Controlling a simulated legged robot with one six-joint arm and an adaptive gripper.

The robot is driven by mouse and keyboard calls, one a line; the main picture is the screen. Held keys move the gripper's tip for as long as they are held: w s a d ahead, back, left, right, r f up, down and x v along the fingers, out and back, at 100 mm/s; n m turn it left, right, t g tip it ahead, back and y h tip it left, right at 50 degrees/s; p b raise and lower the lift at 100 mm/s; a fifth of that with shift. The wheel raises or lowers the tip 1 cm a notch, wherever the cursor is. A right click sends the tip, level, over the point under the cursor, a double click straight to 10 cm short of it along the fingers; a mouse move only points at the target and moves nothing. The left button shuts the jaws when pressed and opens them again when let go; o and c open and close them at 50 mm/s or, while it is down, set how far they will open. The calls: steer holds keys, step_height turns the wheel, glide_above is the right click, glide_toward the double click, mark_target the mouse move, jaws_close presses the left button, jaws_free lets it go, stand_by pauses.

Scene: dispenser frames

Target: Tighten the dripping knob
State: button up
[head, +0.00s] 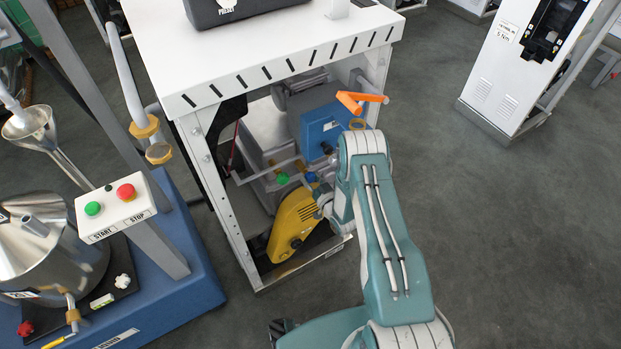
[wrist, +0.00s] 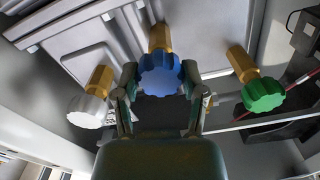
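A blue knob (wrist: 160,75) on a brass stem is at the top centre of the wrist view. My gripper (wrist: 161,97) is open, with one finger on each side of the blue knob and a visible gap at least on the right. A white knob (wrist: 87,110) on a brass stem is to the left. A green knob (wrist: 263,95) on a brass stem is to the right. In the head view, the green knob (head: 283,178) and blue knob (head: 311,177) show inside the frame, while my arm hides most of the gripper. No drip is visible on any knob.
The white-topped frame (head: 290,50) encloses the knobs, with its posts close to my arm. A yellow housing (head: 291,222) sits below, and an orange handle (head: 360,100) sticks out above. A start-stop box (head: 116,205) stands left.

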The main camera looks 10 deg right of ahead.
steer(key=shift+n, duration=0.3)
steer(key=o, duration=1.1)
steer(key=shift+o, duration=0.2)
steer(key=v, duration=1.2)
